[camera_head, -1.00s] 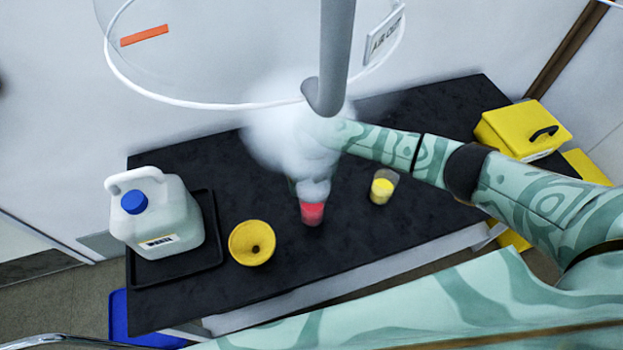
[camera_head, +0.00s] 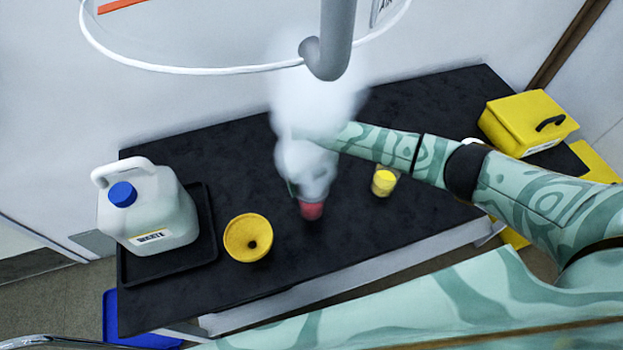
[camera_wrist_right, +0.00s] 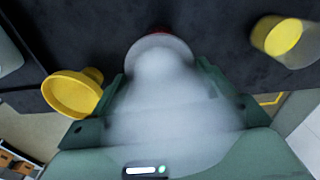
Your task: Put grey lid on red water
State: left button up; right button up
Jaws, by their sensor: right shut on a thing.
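The red water (camera_head: 312,211) stands in a small cup near the table's middle; only its lower part shows below white vapor. In the right wrist view, a thin red edge (camera_wrist_right: 172,31) shows behind a pale grey disc, the grey lid (camera_wrist_right: 140,52). The lid is at or just above the cup's top; I cannot tell whether they touch. My right gripper (camera_wrist_right: 163,72) is shut on the lid, with green fingers on either side. In the head view, vapor hides most of this gripper (camera_head: 297,187). My left gripper is not in view.
A yellow funnel (camera_head: 248,237) is left of the cup, and a cup of yellow liquid (camera_head: 384,181) is right. A white waste jug (camera_head: 150,215) stands in a black tray (camera_head: 206,225). A grey extraction pipe (camera_head: 335,40) hangs above. A yellow case (camera_head: 527,124) is at far right.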

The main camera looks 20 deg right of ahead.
dwell(0.4)
jog(key=shift+p, duration=0.3)
jog(key=shift+f+b, duration=0.5)
jog(key=shift+f, duration=0.3)
jog(key=shift+f, duration=0.1)
jog(key=shift+f, duration=0.35)
jog(key=o, duration=0.9)
